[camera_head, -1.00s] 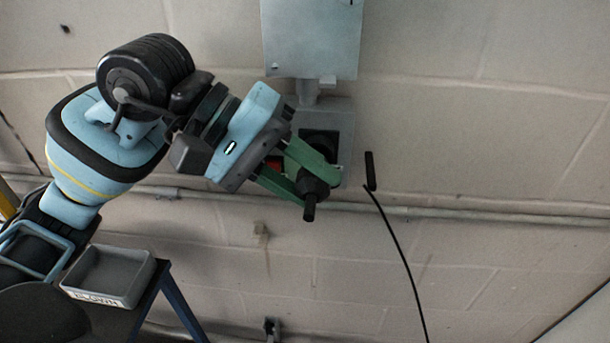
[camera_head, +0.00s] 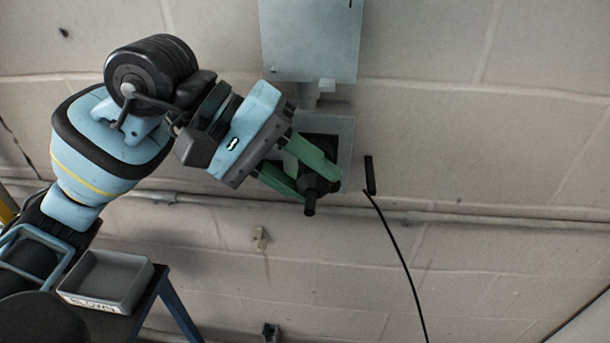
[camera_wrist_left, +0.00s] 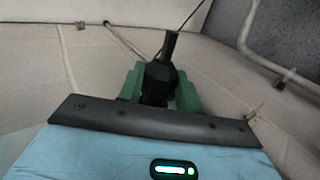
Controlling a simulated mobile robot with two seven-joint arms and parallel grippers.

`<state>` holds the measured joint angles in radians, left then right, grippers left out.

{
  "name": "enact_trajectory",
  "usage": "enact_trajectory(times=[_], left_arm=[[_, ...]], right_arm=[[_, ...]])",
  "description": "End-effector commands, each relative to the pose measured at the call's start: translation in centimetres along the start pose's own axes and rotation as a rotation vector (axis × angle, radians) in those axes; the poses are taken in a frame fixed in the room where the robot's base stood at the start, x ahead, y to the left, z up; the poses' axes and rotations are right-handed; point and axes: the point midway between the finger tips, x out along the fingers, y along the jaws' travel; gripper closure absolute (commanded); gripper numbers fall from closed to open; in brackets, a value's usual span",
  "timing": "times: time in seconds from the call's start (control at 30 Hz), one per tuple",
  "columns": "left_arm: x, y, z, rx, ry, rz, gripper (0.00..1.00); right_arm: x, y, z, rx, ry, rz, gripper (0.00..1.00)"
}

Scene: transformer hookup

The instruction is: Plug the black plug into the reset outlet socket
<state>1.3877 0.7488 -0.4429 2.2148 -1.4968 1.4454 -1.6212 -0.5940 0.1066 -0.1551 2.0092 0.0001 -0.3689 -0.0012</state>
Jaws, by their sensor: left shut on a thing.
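My left gripper (camera_head: 318,182) has its green fingers shut on the black plug (camera_head: 310,205), in front of the wall outlet. The plug also shows between the green fingers in the left wrist view (camera_wrist_left: 160,72). The reset outlet socket (camera_head: 345,130) is in a grey plate on the wall below a grey box; its dark face is largely hidden behind the gripper and plug. I cannot tell whether the plug touches the socket. My right gripper is in neither view.
A grey electrical box (camera_head: 312,40) is mounted above the outlet. A black cable (camera_head: 402,262) hangs to the right, beside a short black bar (camera_head: 370,175) on the wall. A conduit (camera_head: 470,217) runs along the wall. A labelled grey bin (camera_head: 108,280) stands at lower left.

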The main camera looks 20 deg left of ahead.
Motion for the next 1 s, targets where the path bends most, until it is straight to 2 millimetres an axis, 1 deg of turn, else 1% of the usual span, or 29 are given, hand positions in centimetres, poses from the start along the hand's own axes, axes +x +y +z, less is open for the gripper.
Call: enact_trajectory(times=[1.0], left_arm=[[0.0,0.0,-2.0,0.0,0.002,0.001,0.89]], right_arm=[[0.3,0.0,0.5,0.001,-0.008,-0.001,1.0]])
